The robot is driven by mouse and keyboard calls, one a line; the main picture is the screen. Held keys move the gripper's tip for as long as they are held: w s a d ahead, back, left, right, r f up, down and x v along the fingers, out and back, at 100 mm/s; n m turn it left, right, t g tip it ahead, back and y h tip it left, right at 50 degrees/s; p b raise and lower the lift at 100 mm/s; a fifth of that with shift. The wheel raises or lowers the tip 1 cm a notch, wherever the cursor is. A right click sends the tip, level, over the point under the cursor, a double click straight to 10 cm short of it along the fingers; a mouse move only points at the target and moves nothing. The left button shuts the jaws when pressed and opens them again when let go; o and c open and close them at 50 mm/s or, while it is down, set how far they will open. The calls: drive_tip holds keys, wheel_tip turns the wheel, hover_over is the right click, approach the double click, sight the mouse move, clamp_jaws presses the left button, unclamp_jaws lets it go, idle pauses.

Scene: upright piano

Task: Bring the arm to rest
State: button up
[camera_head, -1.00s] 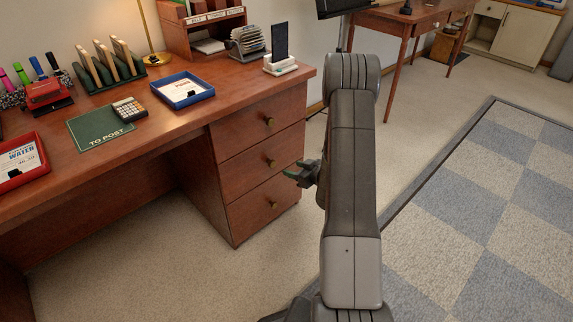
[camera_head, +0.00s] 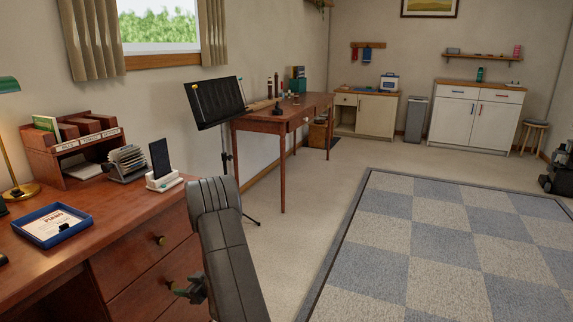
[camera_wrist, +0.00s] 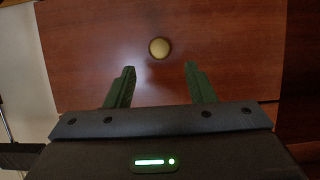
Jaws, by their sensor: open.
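My arm (camera_head: 227,245) is folded upward in front of the desk's right side in the head view. My gripper (camera_head: 178,290) shows small at the left of the arm, beside the desk drawers. In the wrist view my gripper (camera_wrist: 160,88) has its two dark green fingers spread apart with nothing between them. A round brass knob (camera_wrist: 159,48) on a brown drawer front (camera_wrist: 220,45) lies beyond the fingertips, apart from them.
The wooden desk (camera_head: 110,225) holds a blue tray (camera_head: 85,228), a card file (camera_head: 127,163) and a phone on a stand (camera_head: 163,180). A music stand (camera_head: 218,103) and a side table (camera_head: 270,118) stand further back. The checkered rug (camera_head: 450,240) at right is clear.

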sight(174, 286)
drive_tip(key=b+x, duration=0.1)
drive_tip(key=x, duration=0.5)
drive_tip(key=shift+a+f+b, duration=0.2)
drive_tip(key=shift+a+b, duration=0.05)
drive_tip(key=shift+b, duration=0.05)
drive_tip(key=shift+s+d, duration=0.2)
drive_tip(key=shift+d, duration=0.6)
